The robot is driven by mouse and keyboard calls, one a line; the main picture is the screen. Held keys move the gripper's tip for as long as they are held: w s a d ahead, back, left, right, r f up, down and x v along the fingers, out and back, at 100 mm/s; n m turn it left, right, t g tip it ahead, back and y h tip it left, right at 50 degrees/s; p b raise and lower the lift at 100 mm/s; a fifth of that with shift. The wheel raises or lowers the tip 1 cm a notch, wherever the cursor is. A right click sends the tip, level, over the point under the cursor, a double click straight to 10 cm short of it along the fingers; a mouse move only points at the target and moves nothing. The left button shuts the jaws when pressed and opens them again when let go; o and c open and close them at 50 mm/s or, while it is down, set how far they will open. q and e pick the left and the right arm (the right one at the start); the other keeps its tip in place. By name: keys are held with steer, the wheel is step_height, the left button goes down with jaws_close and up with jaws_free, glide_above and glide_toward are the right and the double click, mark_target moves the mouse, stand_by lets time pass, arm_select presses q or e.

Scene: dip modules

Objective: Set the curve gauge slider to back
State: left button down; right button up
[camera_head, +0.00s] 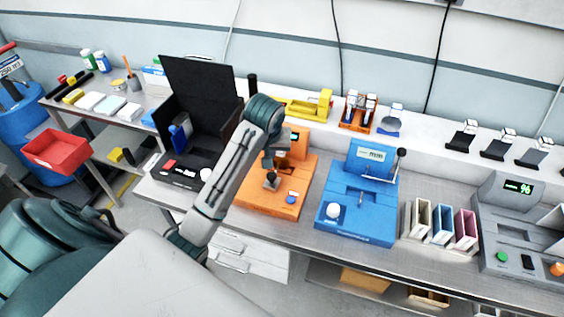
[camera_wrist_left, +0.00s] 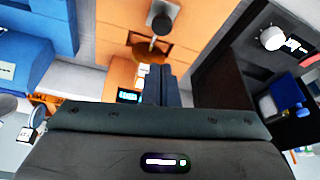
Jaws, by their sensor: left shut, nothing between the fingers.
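An orange device (camera_head: 262,204) with a small screen stands on the bench. A grey-black knobbed stick (camera_head: 271,181) rises from it; no label shows whether this is the curve gauge slider. In the left wrist view the orange device (camera_wrist_left: 112,38) fills the top middle, and the stick's round dark knob (camera_wrist_left: 162,17) is at the top. My left gripper (camera_head: 273,159) is over the back part of the orange device, close to the stick. Its dark fingers (camera_wrist_left: 158,78) are together and empty, a little apart from the stick in the wrist view. My right gripper is not in view.
A blue device (camera_head: 357,213) with a lever stands to the right, and an open black case (camera_head: 195,98) to the left. Coloured upright holders (camera_head: 441,224) and a grey console (camera_head: 510,235) stand farther right. A yellow tool (camera_head: 306,106) lies behind.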

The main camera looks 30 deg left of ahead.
mark_target(272, 180)
arm_select(q)
steer(key=p+x, duration=0.3)
steer(key=x, duration=0.6)
steer(key=shift+w+a+f, duration=0.1)
steer(key=shift+w+f, duration=0.05)
steer(key=shift+f, duration=0.3)
steer(key=shift+f, duration=0.1)
